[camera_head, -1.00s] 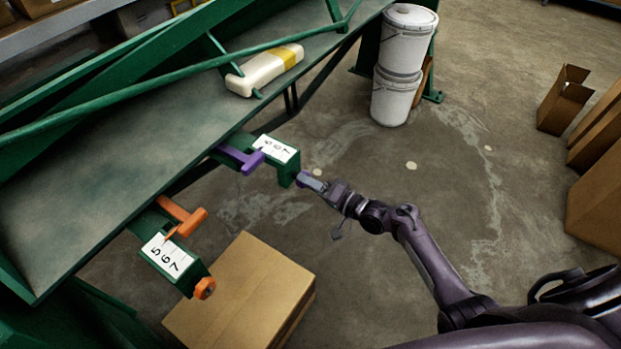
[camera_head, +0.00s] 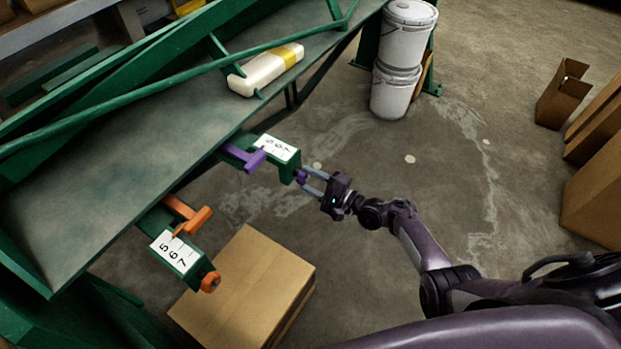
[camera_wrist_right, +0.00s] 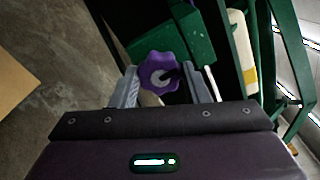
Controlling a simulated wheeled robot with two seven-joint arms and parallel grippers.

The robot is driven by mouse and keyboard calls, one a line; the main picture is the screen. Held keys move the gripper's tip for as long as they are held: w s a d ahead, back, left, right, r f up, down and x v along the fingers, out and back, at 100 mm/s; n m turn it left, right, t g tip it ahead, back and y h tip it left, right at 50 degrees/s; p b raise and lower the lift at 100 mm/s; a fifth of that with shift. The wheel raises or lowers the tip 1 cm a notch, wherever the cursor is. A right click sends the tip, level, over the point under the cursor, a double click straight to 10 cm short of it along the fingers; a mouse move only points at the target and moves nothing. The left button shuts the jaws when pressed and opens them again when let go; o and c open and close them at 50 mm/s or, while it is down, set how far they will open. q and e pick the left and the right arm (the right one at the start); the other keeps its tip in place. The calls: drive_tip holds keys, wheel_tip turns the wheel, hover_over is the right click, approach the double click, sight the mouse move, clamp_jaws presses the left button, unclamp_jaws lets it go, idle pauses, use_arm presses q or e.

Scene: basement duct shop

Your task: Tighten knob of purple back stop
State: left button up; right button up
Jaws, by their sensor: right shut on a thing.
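The purple back stop (camera_head: 250,158) sits on a green bracket with a white number scale at the edge of the green machine table. Its purple knob (camera_wrist_right: 162,73) is at the bracket's outer end, lobed, with a pale centre. My right gripper (camera_head: 306,180) reaches the knob from the right. In the right wrist view the fingers (camera_wrist_right: 168,86) stand on either side of the knob, shut on it. An orange back stop (camera_head: 187,215) with its own scale and orange knob (camera_head: 210,281) is at lower left. My left gripper is not in view.
A cardboard box (camera_head: 245,290) stands on the floor below the orange knob. A white and yellow bottle (camera_head: 266,70) lies on the green table (camera_head: 110,165). Stacked white buckets (camera_head: 398,92) stand behind. Cardboard boxes (camera_head: 592,205) are at right, with open floor between.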

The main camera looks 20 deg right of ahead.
drive_tip(key=shift+m, duration=0.6)
drive_tip(key=o, duration=1)
drive_tip(key=shift+c, duration=0.2)
drive_tip(key=p+v, duration=0.1)
drive_tip(key=v, duration=0.7)
